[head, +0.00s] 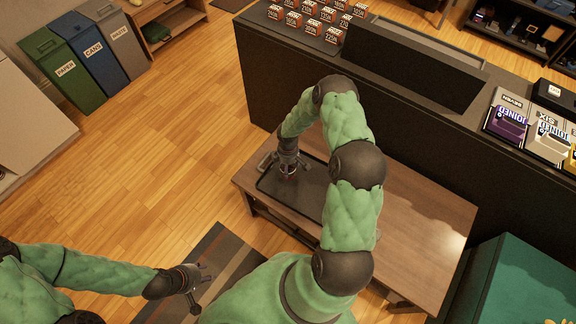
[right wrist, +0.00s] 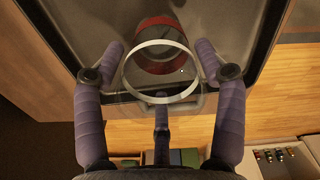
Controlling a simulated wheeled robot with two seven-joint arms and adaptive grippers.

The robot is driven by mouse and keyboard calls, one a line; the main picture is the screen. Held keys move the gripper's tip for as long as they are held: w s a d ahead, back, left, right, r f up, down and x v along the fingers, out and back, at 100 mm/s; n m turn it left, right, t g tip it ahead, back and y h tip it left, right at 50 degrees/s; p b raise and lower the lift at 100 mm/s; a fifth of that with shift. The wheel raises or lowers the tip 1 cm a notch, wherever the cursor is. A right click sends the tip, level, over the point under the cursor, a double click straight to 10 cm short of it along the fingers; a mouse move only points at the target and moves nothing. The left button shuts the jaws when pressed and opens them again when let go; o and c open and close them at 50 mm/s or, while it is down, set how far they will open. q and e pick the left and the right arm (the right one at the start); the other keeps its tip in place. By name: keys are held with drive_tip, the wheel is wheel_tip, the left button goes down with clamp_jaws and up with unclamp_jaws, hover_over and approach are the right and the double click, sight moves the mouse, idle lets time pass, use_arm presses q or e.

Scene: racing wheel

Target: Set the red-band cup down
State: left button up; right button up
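The red-band cup (right wrist: 160,48) is clear, with a pale rim and a red band low on its wall. In the right wrist view it stands over the dark tray (right wrist: 90,25), apparently resting on it. My right gripper (right wrist: 160,58) has its purple fingers on either side of the cup, with narrow gaps to the wall. In the head view my right gripper (head: 288,168) is low over the left part of the tray (head: 310,190) and mostly hides the cup. My left gripper (head: 205,274) is open and empty over the floor mat.
The tray lies on a brown wooden table (head: 425,215), whose right part is bare. A dark counter (head: 400,120) stands behind the table, with boxes on top. A green box (head: 520,285) is at the lower right. Bins (head: 90,50) stand at the far left.

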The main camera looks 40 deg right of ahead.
drive_tip(key=shift+r, duration=0.15)
drive_tip(key=shift+r+p, duration=0.3)
drive_tip(key=shift+r, duration=0.1)
wheel_tip(320, 180, up, 11)
drive_tip(key=p, duration=0.5)
drive_tip(key=s+a+f+m+y, duration=0.1)
drive_tip(key=s+a+m+y, duration=0.15)
drive_tip(key=a, duration=0.75)
drive_tip(key=s+a+f+m+y, duration=0.1)
drive_tip(key=s+a+f+m, duration=0.2)
drive_tip(key=a, duration=0.8)
drive_tip(key=s+a+r+m, duration=0.2)
drive_tip(key=s+a+m, duration=0.3)
drive_tip(key=s+a, duration=0.3)
drive_tip(key=s, duration=0.4)
drive_tip(key=shift+r+b, duration=0.25)
drive_tip(key=shift+b, duration=0.05)
drive_tip(key=shift+m+y, duration=0.25)
